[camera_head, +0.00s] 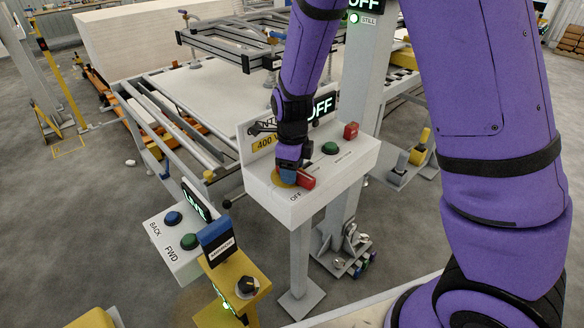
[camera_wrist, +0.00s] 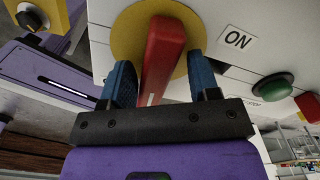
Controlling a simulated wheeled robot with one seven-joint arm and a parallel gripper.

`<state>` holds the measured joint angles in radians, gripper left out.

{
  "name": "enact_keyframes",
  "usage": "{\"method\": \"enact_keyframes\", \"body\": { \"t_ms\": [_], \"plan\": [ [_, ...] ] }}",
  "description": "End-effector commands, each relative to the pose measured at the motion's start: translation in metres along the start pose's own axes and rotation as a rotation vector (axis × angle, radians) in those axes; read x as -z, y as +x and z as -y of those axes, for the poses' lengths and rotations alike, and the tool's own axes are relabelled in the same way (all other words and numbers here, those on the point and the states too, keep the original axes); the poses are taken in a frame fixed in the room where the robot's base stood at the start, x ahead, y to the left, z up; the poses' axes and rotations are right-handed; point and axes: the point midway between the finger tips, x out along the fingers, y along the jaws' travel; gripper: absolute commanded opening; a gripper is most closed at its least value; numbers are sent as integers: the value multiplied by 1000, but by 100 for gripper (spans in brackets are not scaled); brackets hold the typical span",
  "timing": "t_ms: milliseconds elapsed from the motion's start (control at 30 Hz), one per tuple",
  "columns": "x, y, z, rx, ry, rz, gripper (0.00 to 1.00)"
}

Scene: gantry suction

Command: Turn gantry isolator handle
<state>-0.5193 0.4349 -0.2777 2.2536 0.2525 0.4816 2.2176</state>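The red isolator handle (camera_head: 307,179) sits on a yellow disc (camera_wrist: 128,36) on the top of a white control box (camera_head: 320,196). My gripper (camera_head: 290,163) reaches down over the disc from above and hides part of it. In the wrist view the red handle (camera_wrist: 163,55) stands between my two blue fingers (camera_wrist: 160,75), slightly tilted, with narrow gaps showing on both sides. An ON label (camera_wrist: 237,41) is right of the disc. An OFF label (camera_head: 295,196) lies near the handle in the head view, and the display (camera_head: 321,106) behind reads OFF.
A green button (camera_head: 330,148) and a red button (camera_head: 351,131) are on the same box. A second white box with a blue button (camera_head: 173,218) and a FWD button (camera_head: 188,241) stands at lower left, beside a yellow post with a black knob (camera_head: 246,287). Gantry rails (camera_head: 165,110) lie behind.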

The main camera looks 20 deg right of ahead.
Motion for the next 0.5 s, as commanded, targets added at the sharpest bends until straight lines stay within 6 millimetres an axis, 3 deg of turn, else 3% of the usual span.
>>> {"method": "enact_keyframes", "body": {
  "t_ms": [167, 500],
  "plan": [
    [-1, -18, 1, 3, 0, 4, 53],
    [-1, -80, 0, 4, -1, 6, 53]
  ]
}}
